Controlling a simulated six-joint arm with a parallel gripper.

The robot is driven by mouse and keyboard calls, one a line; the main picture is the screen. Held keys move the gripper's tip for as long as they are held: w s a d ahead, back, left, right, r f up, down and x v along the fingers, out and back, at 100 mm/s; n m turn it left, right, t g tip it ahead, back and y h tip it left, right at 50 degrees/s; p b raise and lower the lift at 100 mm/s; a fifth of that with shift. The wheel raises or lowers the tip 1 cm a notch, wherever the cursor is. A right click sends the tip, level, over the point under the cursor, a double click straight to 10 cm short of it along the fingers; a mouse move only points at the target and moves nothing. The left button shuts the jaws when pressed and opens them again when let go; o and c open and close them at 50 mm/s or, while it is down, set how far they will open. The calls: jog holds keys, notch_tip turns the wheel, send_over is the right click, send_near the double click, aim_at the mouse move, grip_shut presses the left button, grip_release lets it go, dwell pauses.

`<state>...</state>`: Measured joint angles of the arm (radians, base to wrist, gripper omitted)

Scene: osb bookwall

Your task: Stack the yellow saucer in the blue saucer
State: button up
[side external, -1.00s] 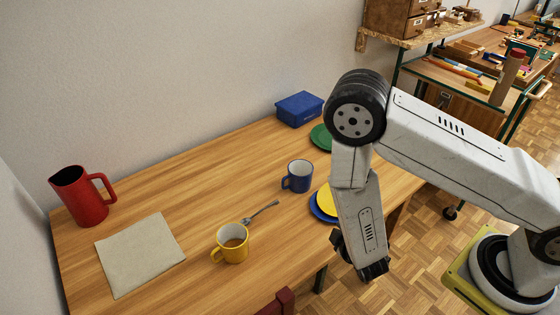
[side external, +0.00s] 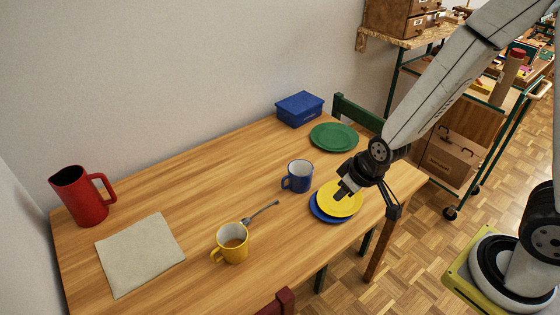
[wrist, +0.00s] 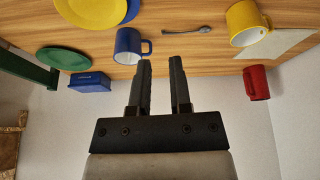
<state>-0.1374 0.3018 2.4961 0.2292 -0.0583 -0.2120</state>
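The yellow saucer (side external: 340,198) sits on top of the blue saucer (side external: 325,214) near the table's front right edge. The blue rim shows at the left and front, so the yellow one looks slightly off centre. In the wrist view the yellow saucer (wrist: 92,8) is at the top left, with a blue edge (wrist: 121,16) beside it. My gripper (side external: 343,192) appears just above the saucers in the side view. In the wrist view my gripper (wrist: 160,62) has its two fingers apart with nothing between them.
A blue mug (side external: 298,177) stands left of the saucers, and a green saucer (side external: 334,137) lies behind them.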

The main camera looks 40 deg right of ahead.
jog(key=s+d+r+m+g, duration=0.1)
jog(key=s+d+r+g, duration=0.1)
jog(key=s+d+r, duration=0.2)
jog(key=shift+s+d+r, duration=0.2)
jog(key=shift+s+r, duration=0.25)
jog(key=shift+r, duration=0.35)
grip_shut()
jog(key=w+d+f+m+g, duration=0.1)
jog(key=w+d+f+m, duration=0.5)
jog(key=d+m, duration=0.3)
jog(key=w+d+f+m+g, duration=0.1)
jog(key=w+d+f+m, duration=0.4)
jog(key=d+f+m, duration=0.3)
jog(key=d+m, duration=0.2)
jog(key=d, duration=0.1)
jog(key=shift+w+g, duration=0.3)
jog(key=shift+w, duration=0.1)
